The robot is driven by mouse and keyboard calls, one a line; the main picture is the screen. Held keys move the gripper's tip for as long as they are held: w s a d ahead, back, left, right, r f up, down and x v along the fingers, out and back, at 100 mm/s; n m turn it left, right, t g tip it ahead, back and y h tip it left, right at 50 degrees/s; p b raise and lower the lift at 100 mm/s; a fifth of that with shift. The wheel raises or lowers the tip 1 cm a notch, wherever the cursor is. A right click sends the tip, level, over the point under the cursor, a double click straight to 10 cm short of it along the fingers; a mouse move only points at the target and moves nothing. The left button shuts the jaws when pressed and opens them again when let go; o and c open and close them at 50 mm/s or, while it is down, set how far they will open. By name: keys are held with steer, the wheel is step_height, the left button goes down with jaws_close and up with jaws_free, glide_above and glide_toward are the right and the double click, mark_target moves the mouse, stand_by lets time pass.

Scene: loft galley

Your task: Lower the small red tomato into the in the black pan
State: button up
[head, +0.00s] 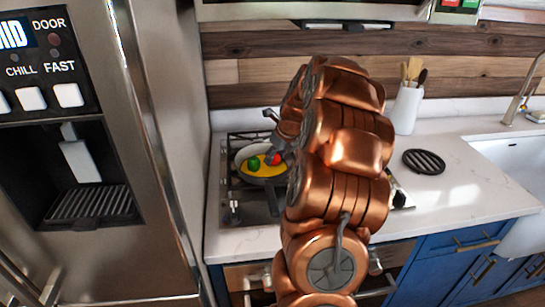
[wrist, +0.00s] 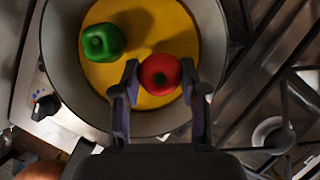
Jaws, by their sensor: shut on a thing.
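The small red tomato (wrist: 160,74) is between the two fingers of my gripper (wrist: 160,80), which is shut on it. It also shows in the head view as a small red spot (head: 275,159). The pan (wrist: 60,62), dark grey with a yellow inside, is below the tomato in the wrist view, and the tomato appears within its rim near the near side. I cannot tell whether the tomato touches the pan bottom. In the head view the pan (head: 239,158) sits on the stove, partly hidden by my arm.
A green pepper (wrist: 104,42) lies in the pan, left of the tomato and apart from it. The stove grates (wrist: 285,60) and knobs (wrist: 46,107) surround the pan. A black round trivet (head: 424,161) and a white utensil holder (head: 406,108) stand on the counter at right.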

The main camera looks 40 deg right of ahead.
steer(key=shift+f, duration=0.95)
stand_by(0.6)
steer(key=o, duration=1.1)
steer(key=shift+o, duration=0.2)
steer(key=v, duration=1.2)
